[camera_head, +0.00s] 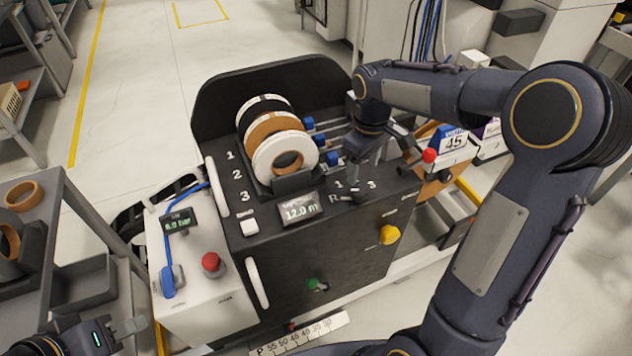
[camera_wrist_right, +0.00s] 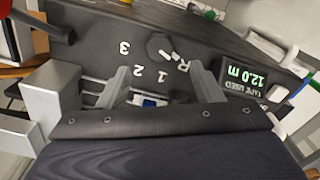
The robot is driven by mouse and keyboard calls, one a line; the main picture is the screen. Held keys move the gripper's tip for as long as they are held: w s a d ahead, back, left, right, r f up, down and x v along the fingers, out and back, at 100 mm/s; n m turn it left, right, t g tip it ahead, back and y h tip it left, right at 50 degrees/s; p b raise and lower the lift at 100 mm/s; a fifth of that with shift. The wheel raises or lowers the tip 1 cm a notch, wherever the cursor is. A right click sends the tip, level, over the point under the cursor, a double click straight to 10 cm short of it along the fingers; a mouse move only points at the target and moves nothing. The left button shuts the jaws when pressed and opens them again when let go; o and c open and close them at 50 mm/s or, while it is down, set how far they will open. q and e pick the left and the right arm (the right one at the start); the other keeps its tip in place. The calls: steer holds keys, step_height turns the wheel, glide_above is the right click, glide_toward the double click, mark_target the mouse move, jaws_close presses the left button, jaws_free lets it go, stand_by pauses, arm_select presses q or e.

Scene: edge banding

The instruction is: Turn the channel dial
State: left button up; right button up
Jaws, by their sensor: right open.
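The channel dial (camera_wrist_right: 160,46) is a small dark knob on the black panel, with white marks R, 1, 2 and 3 around it in the right wrist view. In the head view my right gripper (camera_head: 352,191) reaches down over the panel and largely hides the dial. In the right wrist view the two grey fingers of this gripper (camera_wrist_right: 163,78) are spread apart with nothing between them. The dial is just beyond the fingertips, seemingly not touched. My left gripper (camera_head: 124,329) is at the lower left of the head view, partly cut off and away from the panel.
A display reading 12.0 m (camera_head: 300,209) sits beside the dial. Tape rolls (camera_head: 285,152) stand behind it. A red ball-ended lever (camera_head: 429,155) is right of my gripper. A yellow knob (camera_head: 389,234) is on the front. A white box with a red button (camera_head: 211,262) stands left.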

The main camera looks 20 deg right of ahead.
mark_target(360, 190)
steer(key=shift+w+a+f, duration=0.1)
steer(key=shift+f, duration=0.35)
step_height(360, 190, down, 7)
steer(key=shift+r, duration=0.1)
steer(key=shift+c, duration=0.2)
steer(key=c, duration=0.9)
steer(key=shift+c, duration=0.2)
steer(key=shift+m, duration=0.3)
steer(key=m, duration=0.3)
steer(key=shift+m+b, duration=0.3)
steer(key=shift+b, duration=0.1)
steer(key=shift+m, duration=2.2)
